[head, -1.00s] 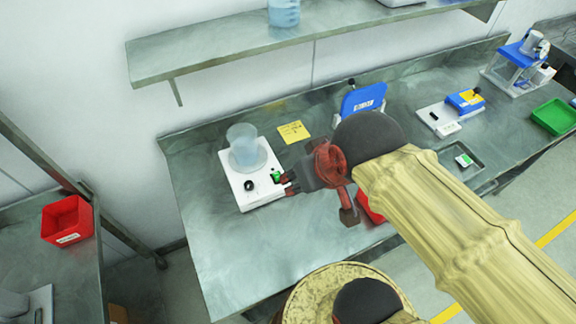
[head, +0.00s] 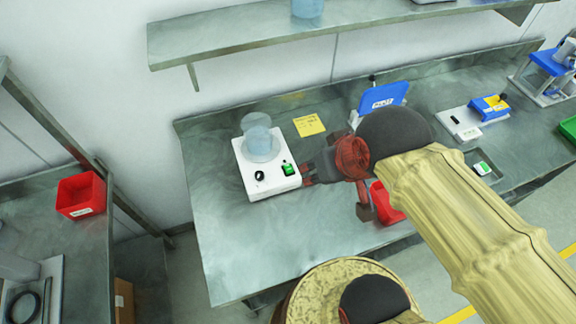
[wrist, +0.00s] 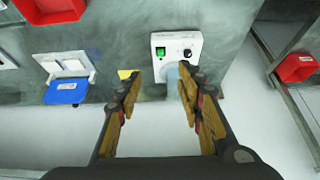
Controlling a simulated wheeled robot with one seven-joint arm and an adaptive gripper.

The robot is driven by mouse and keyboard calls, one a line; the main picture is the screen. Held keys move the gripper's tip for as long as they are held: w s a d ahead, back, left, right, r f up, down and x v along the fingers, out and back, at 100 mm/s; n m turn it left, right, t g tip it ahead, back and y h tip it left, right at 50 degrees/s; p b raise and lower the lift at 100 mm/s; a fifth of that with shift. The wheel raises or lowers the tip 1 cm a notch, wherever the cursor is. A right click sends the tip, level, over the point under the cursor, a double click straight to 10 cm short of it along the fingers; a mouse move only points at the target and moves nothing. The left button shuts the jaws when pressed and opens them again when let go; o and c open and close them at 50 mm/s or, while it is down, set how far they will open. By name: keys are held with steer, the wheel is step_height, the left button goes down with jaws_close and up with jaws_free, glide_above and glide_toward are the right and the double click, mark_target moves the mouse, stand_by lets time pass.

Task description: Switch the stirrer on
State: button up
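The stirrer (head: 268,184) is a white box on the steel bench, with a clear beaker (head: 257,136) of bluish content on its round plate. Its front has a black knob (head: 259,176) and a bright green rocker switch (head: 289,169). I cannot tell which way the rocker is tipped. My gripper (head: 306,173) is just right of the switch, with its fingertips close to the box's edge. In the wrist view my gripper (wrist: 159,76) has its fingers apart with nothing between them. The stirrer (wrist: 174,43), switch (wrist: 160,51) and knob (wrist: 187,53) show beyond the fingertips.
A yellow note (head: 309,125) lies behind the stirrer, and a blue-panelled device (head: 381,98) stands to its right. A red bin (head: 386,203) is partly hidden by my arm. Bench left and front of the stirrer is clear. A shelf (head: 330,28) hangs above.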

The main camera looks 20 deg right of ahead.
jaws_close()
stand_by(1.5)
